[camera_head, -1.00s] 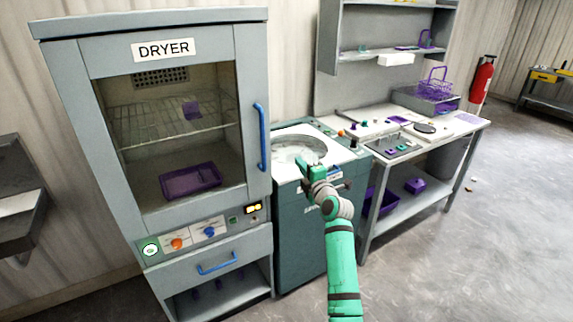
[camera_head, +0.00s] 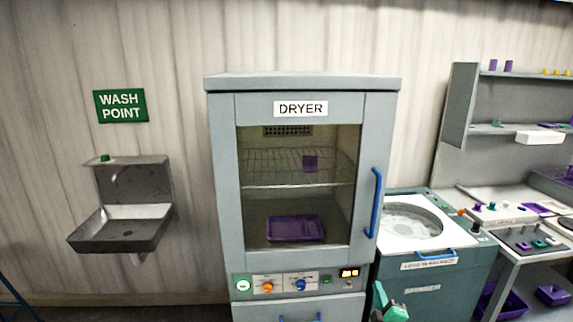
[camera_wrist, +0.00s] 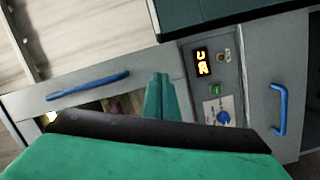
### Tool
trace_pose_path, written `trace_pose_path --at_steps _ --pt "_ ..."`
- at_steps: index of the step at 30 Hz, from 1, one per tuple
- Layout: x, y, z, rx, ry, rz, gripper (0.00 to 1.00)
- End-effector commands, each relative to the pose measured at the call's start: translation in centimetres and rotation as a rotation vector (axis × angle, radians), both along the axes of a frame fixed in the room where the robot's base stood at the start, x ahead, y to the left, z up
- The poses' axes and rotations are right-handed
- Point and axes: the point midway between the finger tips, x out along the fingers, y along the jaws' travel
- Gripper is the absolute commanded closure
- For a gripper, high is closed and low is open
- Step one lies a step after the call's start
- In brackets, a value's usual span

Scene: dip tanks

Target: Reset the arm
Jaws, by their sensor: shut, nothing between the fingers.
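My gripper (camera_head: 388,305) shows at the bottom edge of the head view, low in front of the dryer (camera_head: 302,88) and the spinner (camera_head: 430,280). Most of my arm is out of that frame. In the wrist view the green fingers of my gripper (camera_wrist: 161,98) are together with nothing between them. They are apart from the dryer's control panel (camera_wrist: 213,90), which lies to their right in that view.
The dryer door with its blue handle (camera_head: 375,203) is shut; a purple tray (camera_head: 294,229) lies inside. A wash sink (camera_head: 122,230) hangs on the wall at left. A bench (camera_head: 500,205) with a shelf stands at right. Bare wall separates sink and dryer.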

Motion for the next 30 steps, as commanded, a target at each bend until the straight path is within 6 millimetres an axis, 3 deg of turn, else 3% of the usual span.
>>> trace_pose_path --at_steps 1,6,15,22,30 --pt "-1.1 2.1 -2.0 0.049 0.004 -0.002 1.0" --pt "-4.9 7.4 -7.0 0.204 0.007 -0.022 1.0" --pt "-13.8 15.9 -13.6 0.45 0.017 -0.062 1.0" --pt "-22.0 20.9 -16.7 0.613 0.027 -0.095 1.0" --pt "-32.0 25.7 -17.8 0.775 0.041 -0.115 1.0"
